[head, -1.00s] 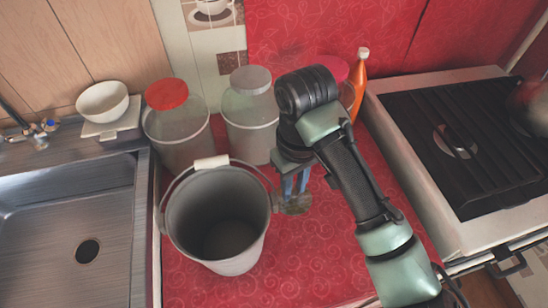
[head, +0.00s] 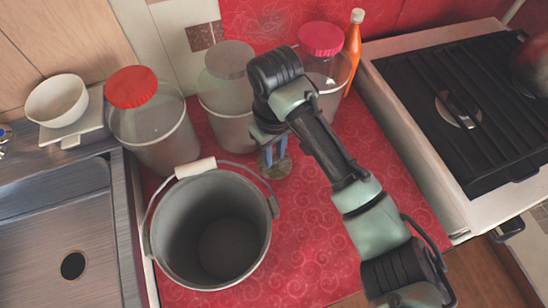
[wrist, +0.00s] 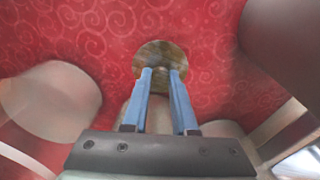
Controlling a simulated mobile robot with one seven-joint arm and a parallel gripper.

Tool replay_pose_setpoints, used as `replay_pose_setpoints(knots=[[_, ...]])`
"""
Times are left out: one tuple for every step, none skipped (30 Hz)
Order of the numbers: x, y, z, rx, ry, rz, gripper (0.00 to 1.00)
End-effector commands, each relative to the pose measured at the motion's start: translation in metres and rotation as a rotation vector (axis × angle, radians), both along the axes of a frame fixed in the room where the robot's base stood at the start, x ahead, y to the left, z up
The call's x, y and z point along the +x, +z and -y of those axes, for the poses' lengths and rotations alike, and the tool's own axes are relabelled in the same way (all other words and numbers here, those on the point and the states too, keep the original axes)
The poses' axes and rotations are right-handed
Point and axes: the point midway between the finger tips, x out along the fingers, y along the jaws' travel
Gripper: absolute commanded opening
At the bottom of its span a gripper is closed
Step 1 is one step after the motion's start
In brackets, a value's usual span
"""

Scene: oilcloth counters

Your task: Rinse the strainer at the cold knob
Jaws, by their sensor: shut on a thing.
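The strainer (head: 277,170) looks like a small round brownish disc, partly hidden by my fingers. My gripper (head: 271,156) is shut on it with two blue fingers, over the red counter, right of the bucket and in front of the jars. In the wrist view the strainer (wrist: 160,55) shows just beyond the fingertips. The knob with a blue mark (head: 3,132), which looks like the cold one, is cut off by the left edge of the head view. The sink (head: 65,215) is at the left, far from my gripper.
A grey bucket (head: 160,275) stands between my gripper and the sink. A red-lidded jar (head: 150,120), a grey-lidded jar (head: 225,95), a pink-lidded jar (head: 322,70) and an orange bottle (head: 352,50) line the back. A stove (head: 460,110) is right; a bowl (head: 57,100) is behind the sink.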

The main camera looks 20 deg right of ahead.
Motion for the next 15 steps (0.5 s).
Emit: replay_pose_setpoints(knots=[[-0.001,-0.008,0.001,0.000,-0.002,-0.002,0.00],[-0.001,-0.013,0.001,0.000,-0.002,-0.003,0.00],[-0.001,-0.019,0.001,-0.001,-0.002,-0.002,0.00],[-0.001,-0.023,0.001,-0.001,-0.002,-0.002,0.00],[-0.001,-0.027,0.001,-0.001,-0.002,-0.003,0.00],[0.000,-0.029,0.001,-0.001,-0.001,-0.001,0.00],[0.000,-0.030,0.001,-0.001,-0.001,-0.001,0.00],[0.000,-0.030,0.000,-0.001,-0.001,0.000,0.00],[0.000,-0.030,0.000,-0.001,0.000,0.000,0.00],[0.000,-0.030,0.000,-0.001,0.000,0.000,0.00],[0.000,-0.030,0.000,-0.001,0.000,0.000,0.00],[0.000,-0.030,0.000,-0.001,0.000,0.000,0.00],[0.000,-0.030,0.000,-0.001,0.000,0.000,0.00],[0.000,-0.030,0.000,0.000,0.000,0.000,0.00],[0.000,-0.031,0.000,0.000,0.000,0.000,0.00]])
